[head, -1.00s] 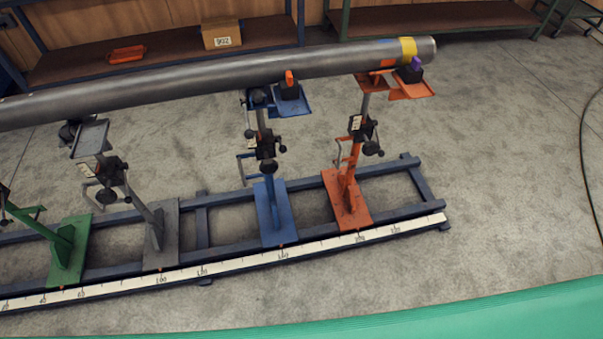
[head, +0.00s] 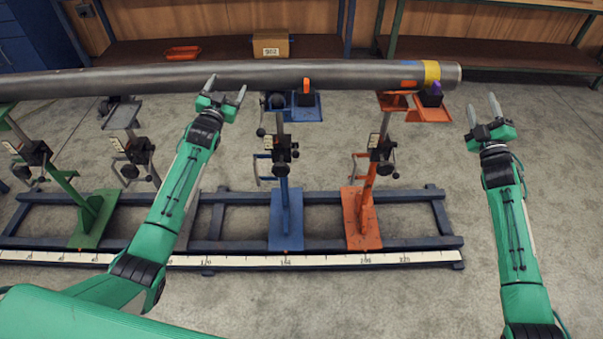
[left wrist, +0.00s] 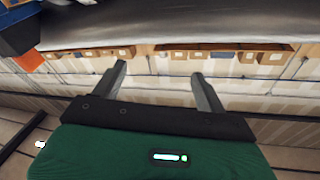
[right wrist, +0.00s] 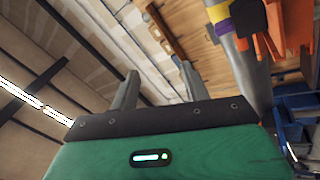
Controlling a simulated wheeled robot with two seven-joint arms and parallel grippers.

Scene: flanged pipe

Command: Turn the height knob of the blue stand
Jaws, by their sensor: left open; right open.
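My left gripper (head: 226,88) is open and empty, to the left of the blue stand's top and near the pipe's lower edge. My right gripper (head: 483,110) is open and empty, right of the orange stand and the pipe's end. In the left wrist view the pipe (left wrist: 180,25) passes close beyond the open fingers.
An orange stand (head: 361,215) stands right of the blue one. A green stand (head: 95,220) and a grey stand (head: 125,115) are to the left. A scale strip (head: 330,259) runs along the rail frame's front.

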